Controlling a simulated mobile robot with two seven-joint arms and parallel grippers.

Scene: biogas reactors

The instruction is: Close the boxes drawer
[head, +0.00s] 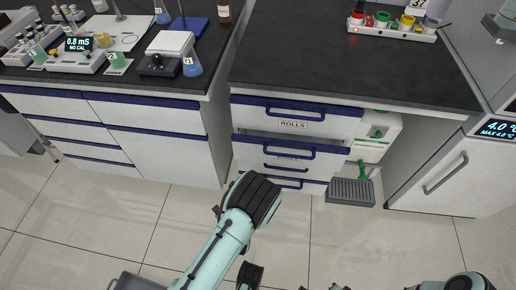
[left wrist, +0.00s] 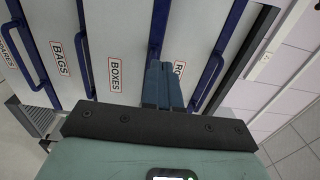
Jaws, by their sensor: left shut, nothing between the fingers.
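The boxes drawer (head: 247,153) is the second front down in the white drawer unit, with a blue handle and blue top edge. It stands out a little, with a grey gap showing under the ROLLS drawer. In the left wrist view its BOXES label (left wrist: 115,73) is clear, and its blue handle (left wrist: 155,32) runs behind my fingers. My left gripper (left wrist: 162,85) is shut and empty, pointing at the fronts near the boxes handle and partly covering the ROLLS label. Contact cannot be told. In the head view my left arm hides its fingers.
The ROLLS drawer (head: 245,116) is above, under the dark countertop (head: 340,60). The BAGS drawer (left wrist: 55,20) lies below. A grey tray-like box (head: 350,191) sits on the floor right of the unit, near a white fridge (head: 435,170).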

